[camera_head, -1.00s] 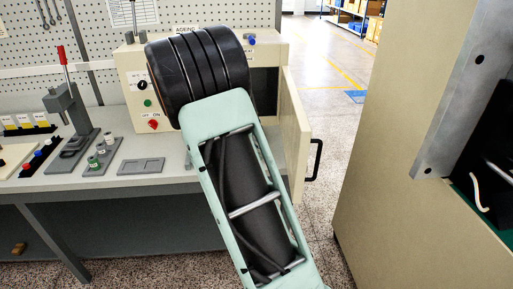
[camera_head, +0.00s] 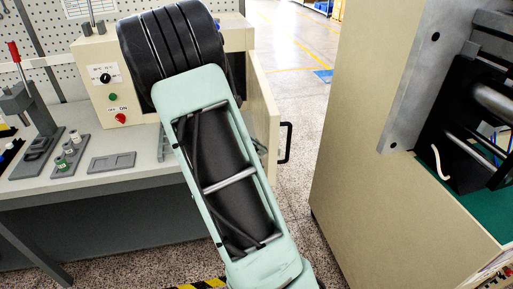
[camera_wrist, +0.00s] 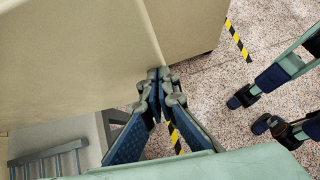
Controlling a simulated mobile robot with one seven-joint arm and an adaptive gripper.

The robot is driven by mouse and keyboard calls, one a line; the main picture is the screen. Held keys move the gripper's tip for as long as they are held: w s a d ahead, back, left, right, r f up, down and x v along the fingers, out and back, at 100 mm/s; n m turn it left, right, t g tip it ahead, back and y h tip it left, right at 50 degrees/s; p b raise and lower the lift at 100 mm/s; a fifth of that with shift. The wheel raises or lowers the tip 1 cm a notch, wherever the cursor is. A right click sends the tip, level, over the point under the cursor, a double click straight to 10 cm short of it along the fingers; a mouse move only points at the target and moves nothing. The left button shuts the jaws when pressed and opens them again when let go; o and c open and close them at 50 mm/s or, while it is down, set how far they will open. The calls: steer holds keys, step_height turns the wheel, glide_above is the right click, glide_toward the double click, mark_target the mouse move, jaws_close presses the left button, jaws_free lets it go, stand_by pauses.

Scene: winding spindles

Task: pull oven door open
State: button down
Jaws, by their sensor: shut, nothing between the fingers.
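The oven is a beige box (camera_head: 92,75) on the bench, with a dial, a green button and a red knob on its front. Its door (camera_head: 263,118) stands swung well out from the box, with a black bar handle (camera_head: 288,143) on the outer face. My arm covers much of the oven's opening and hides my gripper in the head view. In the wrist view my gripper (camera_wrist: 158,76) is shut and empty, its fingertips together close to a beige panel (camera_wrist: 75,55), probably the door. I cannot tell whether they touch it.
A wire rack (camera_wrist: 48,160) shows at lower left in the wrist view. A tall beige machine (camera_head: 375,150) stands close on the right, with a strip of speckled floor (camera_head: 290,195) between. A lever press (camera_head: 30,125) and small trays stand on the bench.

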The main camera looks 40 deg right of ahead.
mark_target(276, 133)
steer(key=s+d, duration=0.3)
steer(key=d, duration=0.3)
steer(key=s+d+n+t, duration=0.1)
steer(key=s+d, duration=0.2)
steer(key=d, duration=0.4)
steer(key=shift+d+n+h, duration=0.15)
steer(key=shift+n+h, duration=0.15)
steer(key=a+r, duration=0.2)
steer(key=a, duration=0.1)
steer(key=a+r, duration=0.2)
steer(key=a, duration=0.2)
steer(key=w+a+r, duration=0.1)
steer(key=a+r, duration=0.2)
steer(key=a, duration=0.1)
steer(key=shift+w, duration=0.1)
